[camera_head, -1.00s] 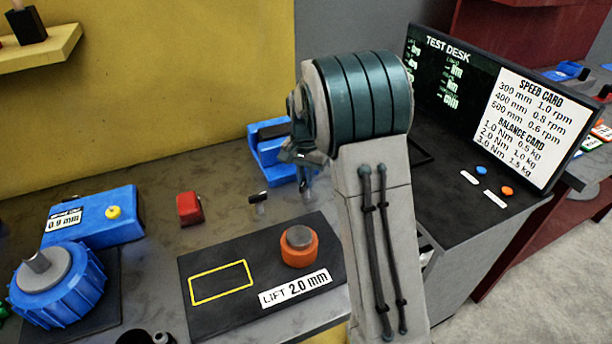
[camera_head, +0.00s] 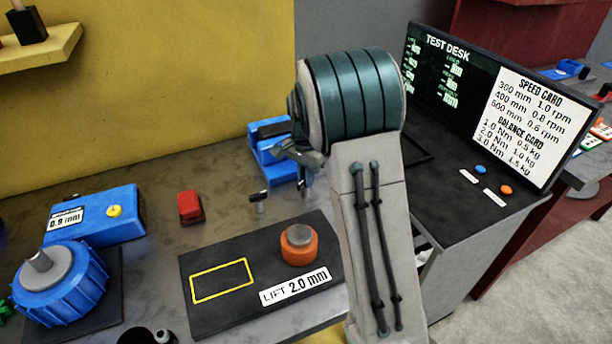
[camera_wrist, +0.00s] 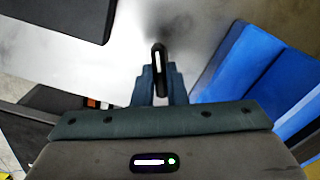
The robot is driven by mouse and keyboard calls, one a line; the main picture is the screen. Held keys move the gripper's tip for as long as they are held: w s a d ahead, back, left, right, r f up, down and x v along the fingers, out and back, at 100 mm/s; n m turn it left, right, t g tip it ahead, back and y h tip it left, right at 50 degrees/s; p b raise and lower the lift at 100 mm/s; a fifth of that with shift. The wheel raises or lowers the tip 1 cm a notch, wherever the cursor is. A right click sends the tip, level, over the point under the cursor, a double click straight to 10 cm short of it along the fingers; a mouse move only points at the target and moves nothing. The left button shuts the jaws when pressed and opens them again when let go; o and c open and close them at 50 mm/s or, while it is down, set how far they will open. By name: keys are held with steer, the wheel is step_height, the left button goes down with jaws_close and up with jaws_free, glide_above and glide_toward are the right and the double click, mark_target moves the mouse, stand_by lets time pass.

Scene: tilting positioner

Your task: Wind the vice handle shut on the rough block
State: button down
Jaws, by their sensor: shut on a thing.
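The blue vice (camera_head: 266,152) stands at the back of the bench, partly hidden behind my arm. It also shows as large blue faces at the right of the wrist view (camera_wrist: 245,75). My gripper (camera_wrist: 159,90) is shut on a slim black handle with a pale stripe (camera_wrist: 158,60), beside the vice. In the head view my gripper (camera_head: 304,186) points down just in front of the vice. I cannot make out the handle's link to the vice. I cannot tell the rough block or whether it touches the jaws.
A small black-topped post (camera_head: 258,198) stands left of my gripper. A black lift pad (camera_head: 215,300) with an orange button piece (camera_head: 298,245) lies in front. A red block (camera_head: 190,207) and blue gauge box (camera_head: 95,217) are left. The test desk screen (camera_head: 490,105) stands right.

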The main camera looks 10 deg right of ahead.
steer(key=c, duration=1.5)
jaws_free()
steer(key=shift+o, duration=0.2)
step_height(320, 180, up, 14)
